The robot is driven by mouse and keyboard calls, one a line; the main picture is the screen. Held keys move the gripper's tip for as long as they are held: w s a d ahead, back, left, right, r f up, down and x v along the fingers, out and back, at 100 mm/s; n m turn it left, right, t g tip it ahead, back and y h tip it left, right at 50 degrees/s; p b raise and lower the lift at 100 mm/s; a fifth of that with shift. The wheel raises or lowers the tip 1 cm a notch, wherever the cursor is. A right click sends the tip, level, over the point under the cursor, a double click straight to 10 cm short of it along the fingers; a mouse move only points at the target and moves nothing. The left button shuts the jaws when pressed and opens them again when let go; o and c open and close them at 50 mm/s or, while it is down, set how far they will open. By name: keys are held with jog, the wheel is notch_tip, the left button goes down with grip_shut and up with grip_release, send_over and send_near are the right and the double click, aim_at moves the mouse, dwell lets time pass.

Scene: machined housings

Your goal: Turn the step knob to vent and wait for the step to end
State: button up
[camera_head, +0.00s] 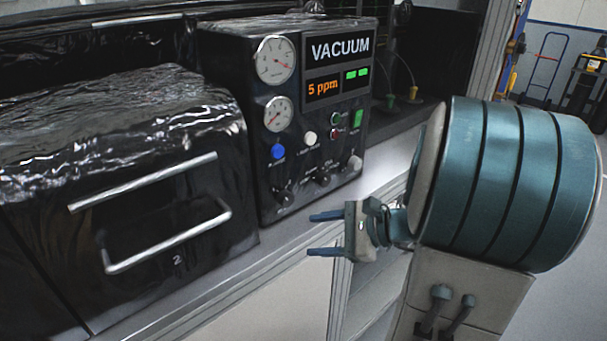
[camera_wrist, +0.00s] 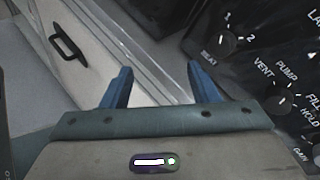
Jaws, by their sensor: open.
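The step knob (camera_wrist: 280,105) is a dark round knob with VENT, PUMP, FILL and HOLD printed around it at the right of the wrist view. In the head view the knob (camera_head: 321,177) is the middle one in the bottom row of the black VACUUM panel (camera_head: 268,150). I cannot tell its setting for sure. The panel display (camera_head: 337,83) reads 5 ppm in orange beside green indicators. My gripper (camera_head: 316,234) is open and empty, in front of and below the panel. Its blue fingers (camera_wrist: 159,70) are apart and left of the knob, touching nothing.
Another knob (camera_head: 284,196), marked 1 and 2, sits left of the step knob. A grey knob (camera_head: 355,162) is on its right. Above are coloured buttons and two gauges (camera_head: 275,60). A black box (camera_head: 180,200) with metal handles stands left. The space before the panel is free.

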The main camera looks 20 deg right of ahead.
aim_at(327, 182)
jog(key=w+d+m+t+h, duration=0.25)
jog(key=d+m+t, duration=0.6)
jog(key=d, duration=0.65)
jog(key=shift+h, duration=0.45)
jog(key=p+x, duration=0.1)
jog(key=x, duration=1.2)
jog(key=shift+w+a, duration=0.1)
jog(key=shift+a, duration=0.2)
jog(key=shift+f, duration=0.1)
jog(key=c, duration=1)
